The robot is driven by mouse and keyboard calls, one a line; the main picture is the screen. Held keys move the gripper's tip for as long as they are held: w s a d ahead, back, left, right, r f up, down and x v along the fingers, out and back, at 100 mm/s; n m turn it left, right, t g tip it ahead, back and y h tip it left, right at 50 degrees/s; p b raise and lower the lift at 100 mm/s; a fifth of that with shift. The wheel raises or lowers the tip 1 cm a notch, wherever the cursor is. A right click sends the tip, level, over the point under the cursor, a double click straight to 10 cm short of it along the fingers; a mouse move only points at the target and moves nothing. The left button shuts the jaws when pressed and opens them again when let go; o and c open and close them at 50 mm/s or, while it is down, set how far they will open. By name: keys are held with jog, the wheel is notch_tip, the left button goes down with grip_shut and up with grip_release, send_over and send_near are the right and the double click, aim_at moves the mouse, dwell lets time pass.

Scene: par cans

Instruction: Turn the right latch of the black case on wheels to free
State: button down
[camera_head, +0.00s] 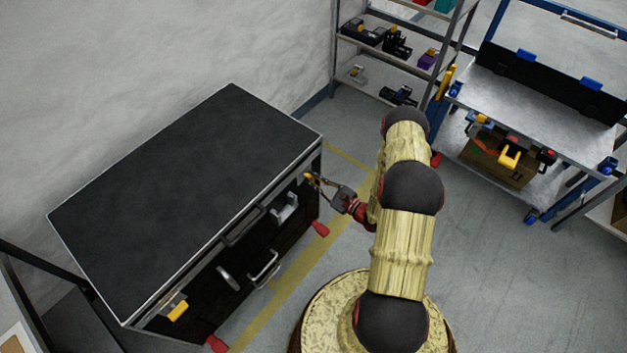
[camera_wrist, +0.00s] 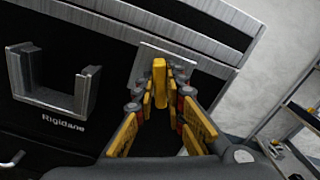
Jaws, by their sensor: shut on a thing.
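The black case on wheels (camera_head: 185,195) stands against the wall at left, its lid down. Its right latch (camera_head: 308,177) has a yellow handle on a metal plate near the right end of the front, just below the lid edge. In the wrist view the yellow latch handle (camera_wrist: 159,76) stands about upright in the picture, between the fingertips. My gripper (camera_head: 316,182) is at this latch, and in the wrist view my gripper (camera_wrist: 161,98) is shut on the handle. The fingers hide its lower part. The left latch (camera_head: 177,309) is yellow too, at the front's near end.
A metal bracket (camera_wrist: 80,92) juts from the case front left of my fingers. A bar handle (camera_head: 264,270) sits lower on the front. Red casters (camera_head: 320,228) stick out below. A shelf rack (camera_head: 400,50) and a blue-framed cart (camera_head: 540,105) stand behind. Floor in front is open.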

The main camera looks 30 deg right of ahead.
jog(key=n+b, duration=0.1)
jog(key=n, duration=0.5)
jog(key=shift+a+f+n+b, duration=0.15)
jog(key=shift+n+b, duration=0.15)
jog(key=shift+b, duration=0.05)
jog(key=n+b, duration=0.1)
jog(key=n, duration=0.2)
jog(key=n+b, duration=0.1)
jog(key=n, duration=0.2)
jog(key=shift+s+a+f+n, duration=0.1)
jog(key=shift+f+n, duration=0.1)
jog(key=shift+n, duration=0.1)
jog(key=c, duration=1.8)
grip_release()
jog(key=shift+c, duration=0.2)
jog(key=v, duration=1.2)
jog(key=shift+r, duration=0.1)
